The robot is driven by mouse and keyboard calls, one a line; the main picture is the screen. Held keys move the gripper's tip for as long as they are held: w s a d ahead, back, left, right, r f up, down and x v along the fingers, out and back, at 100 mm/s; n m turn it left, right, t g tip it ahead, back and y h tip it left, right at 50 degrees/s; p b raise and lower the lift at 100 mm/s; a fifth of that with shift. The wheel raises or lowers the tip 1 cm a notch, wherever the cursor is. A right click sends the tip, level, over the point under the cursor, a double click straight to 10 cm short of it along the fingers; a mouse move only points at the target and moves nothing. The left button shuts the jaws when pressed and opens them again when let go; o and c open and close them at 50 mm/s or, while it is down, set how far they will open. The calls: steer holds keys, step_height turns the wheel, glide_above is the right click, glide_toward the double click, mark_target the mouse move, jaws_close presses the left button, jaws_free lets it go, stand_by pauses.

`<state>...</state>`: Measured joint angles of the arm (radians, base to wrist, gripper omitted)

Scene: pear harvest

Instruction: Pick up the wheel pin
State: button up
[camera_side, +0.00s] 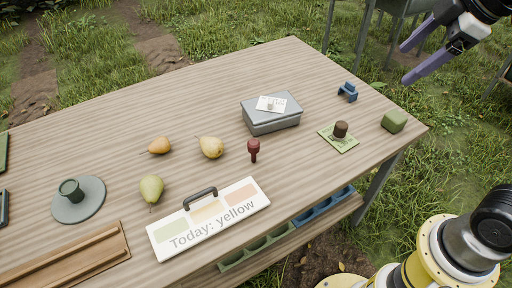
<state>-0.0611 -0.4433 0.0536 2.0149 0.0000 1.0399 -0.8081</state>
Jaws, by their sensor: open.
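No label marks the wheel pin. A dark red piece (254,149) with a wide head and narrow stem stands upright near the middle of the table and looks most like a pin. A tiny grey piece (270,105) also sits on a white card on the grey box, too small to make out. My gripper (404,65) is in the air at the upper right, beyond the table's right edge. Its two purple fingers are apart with nothing between them. It is well away from both pieces.
The grey box (272,121) stands behind the red piece. Pears (211,147) lie to its left, and a "Today: yellow" board (208,218) lies in front. A brown cylinder (340,130), blue piece (348,92) and green block (395,121) are at right. The table's back left is clear.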

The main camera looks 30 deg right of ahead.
steer(key=w+a+n+g, duration=0.1)
steer(key=w+a+n, duration=0.35)
steer(key=w, duration=0.65)
steer(key=n+g, duration=0.4)
steer(key=n, duration=0.2)
glide_above(253, 150)
steer(key=w+d, duration=0.1)
steer(key=w, duration=0.1)
step_height(253, 150, down, 22)
steer(key=shift+s+f, duration=0.15)
step_height(253, 150, down, 7)
steer(key=shift+r, duration=0.1)
steer(key=shift+s+f, duration=0.15)
steer(key=shift+f, duration=3)
jaws_close()
